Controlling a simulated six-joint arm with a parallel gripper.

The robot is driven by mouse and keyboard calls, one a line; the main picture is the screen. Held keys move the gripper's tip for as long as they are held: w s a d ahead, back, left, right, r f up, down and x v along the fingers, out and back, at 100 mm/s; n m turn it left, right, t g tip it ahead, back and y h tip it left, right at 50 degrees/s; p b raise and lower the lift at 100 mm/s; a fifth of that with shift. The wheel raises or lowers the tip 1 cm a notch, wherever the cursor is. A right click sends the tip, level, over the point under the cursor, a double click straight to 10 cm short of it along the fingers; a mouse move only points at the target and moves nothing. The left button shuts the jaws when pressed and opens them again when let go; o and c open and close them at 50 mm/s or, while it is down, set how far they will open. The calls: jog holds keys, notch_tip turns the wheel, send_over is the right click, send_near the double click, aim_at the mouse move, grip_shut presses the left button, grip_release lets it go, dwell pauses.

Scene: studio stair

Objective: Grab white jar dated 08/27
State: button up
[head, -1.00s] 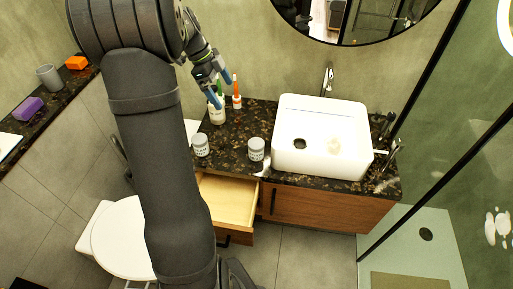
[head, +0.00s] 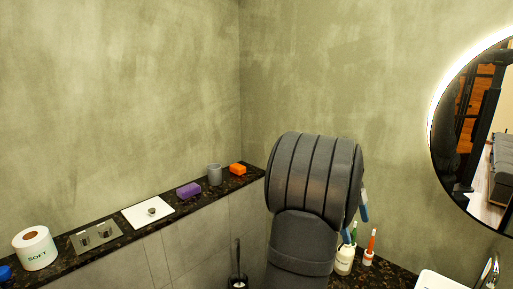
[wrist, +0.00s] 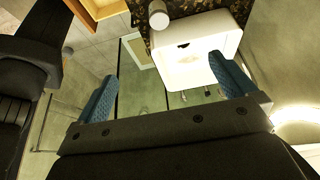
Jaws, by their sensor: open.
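A small white jar (wrist: 158,14) stands on the dark counter beside the sink, at the top of the wrist view. No date can be read on it. My gripper (wrist: 162,70) is open and empty, its blue fingers spread wide below the jar and over the sink in the picture. In the head view a blue finger of my gripper (head: 364,207) shows beside my arm, which hides the rest. The counter's front part and the jars there are outside the head view.
A white sink (wrist: 197,62) and an open drawer (wrist: 98,8) are near the jar. A toothbrush holder (head: 345,261) stands on the counter.

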jog(key=shift+c, duration=0.2)
jog(key=c, duration=0.7)
jog(key=s+d+f+n+t+h, duration=0.1)
jog(key=s+d+f+n+t, duration=0.1)
jog(key=s+f+n, duration=0.45)
jog(key=s+d+f+n+t, duration=0.1)
jog(key=s+f+n, duration=0.25)
jog(key=f, duration=0.65)
jog(key=shift+m, duration=0.3)
jog(key=x, duration=1.1)
jog(key=shift+d+r, duration=0.15)
jog(key=shift+d, duration=0.05)
jog(key=shift+w+x, duration=0.15)
jog(key=shift+x, duration=1.25)
jog(key=shift+w+x, duration=0.2)
jog(key=shift+x, duration=1.2)
